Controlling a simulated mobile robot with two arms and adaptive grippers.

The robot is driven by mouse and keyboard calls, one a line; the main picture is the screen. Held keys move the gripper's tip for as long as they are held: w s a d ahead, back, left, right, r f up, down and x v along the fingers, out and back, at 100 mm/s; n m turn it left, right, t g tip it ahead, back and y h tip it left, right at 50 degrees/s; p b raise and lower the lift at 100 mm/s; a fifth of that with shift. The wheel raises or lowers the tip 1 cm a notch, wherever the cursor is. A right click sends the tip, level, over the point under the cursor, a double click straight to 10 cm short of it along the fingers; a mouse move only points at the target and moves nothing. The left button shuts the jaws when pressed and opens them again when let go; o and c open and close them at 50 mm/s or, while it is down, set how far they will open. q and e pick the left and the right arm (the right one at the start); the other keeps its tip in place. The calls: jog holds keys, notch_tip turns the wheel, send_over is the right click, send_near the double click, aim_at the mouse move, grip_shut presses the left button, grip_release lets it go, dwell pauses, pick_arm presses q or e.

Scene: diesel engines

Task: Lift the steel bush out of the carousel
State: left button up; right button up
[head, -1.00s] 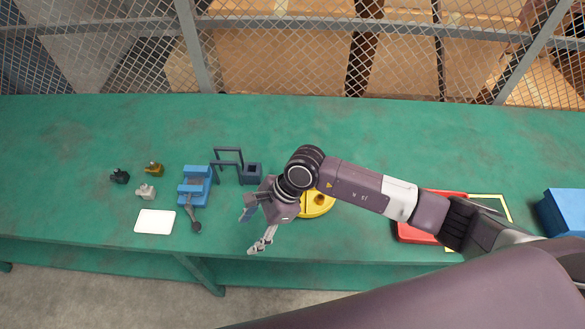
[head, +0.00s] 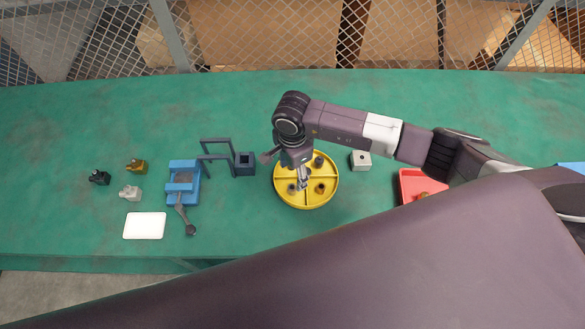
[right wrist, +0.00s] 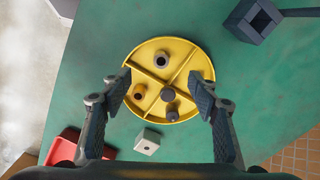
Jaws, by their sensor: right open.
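The yellow round carousel (head: 307,203), divided by ribs, stands on the green bench. In the head view it holds a greyish bush (head: 291,188) at lower left, a brown bush (head: 321,188) at lower right and a dark grey piece (head: 319,162) at upper right. The right wrist view shows the greyish bush (right wrist: 162,61), the brown bush (right wrist: 139,91) and the dark piece (right wrist: 172,113). I cannot tell surely which is steel. My right gripper (head: 302,184) is open and empty above the carousel, fingers pointing down. My left gripper is not in view.
A pale block with a hole (head: 360,161) and a red tray (head: 410,184) lie right of the carousel. A dark square socket (head: 245,165), a blue vise (head: 184,169), small fittings and a white plate (head: 145,226) lie left. A mesh fence runs behind the bench.

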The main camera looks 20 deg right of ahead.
aim_at(292, 187)
notch_tip(292, 187, down, 3)
jog(key=shift+w+f+b, duration=0.1)
jog(key=shift+w+b, duration=0.05)
jog(key=shift+b, duration=0.55)
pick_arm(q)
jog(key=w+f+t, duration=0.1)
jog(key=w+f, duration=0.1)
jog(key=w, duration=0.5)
pick_arm(e)
jog(key=shift+f+b, duration=0.3)
jog(key=shift+f, duration=0.1)
notch_tip(292, 187, down, 4)
jog(key=b, duration=0.4)
jog(key=shift+f, duration=0.2)
pick_arm(q)
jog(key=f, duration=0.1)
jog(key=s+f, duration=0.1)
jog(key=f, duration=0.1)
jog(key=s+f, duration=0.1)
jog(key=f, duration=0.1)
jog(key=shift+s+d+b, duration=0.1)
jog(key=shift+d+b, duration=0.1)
jog(key=shift+b, duration=0.15)
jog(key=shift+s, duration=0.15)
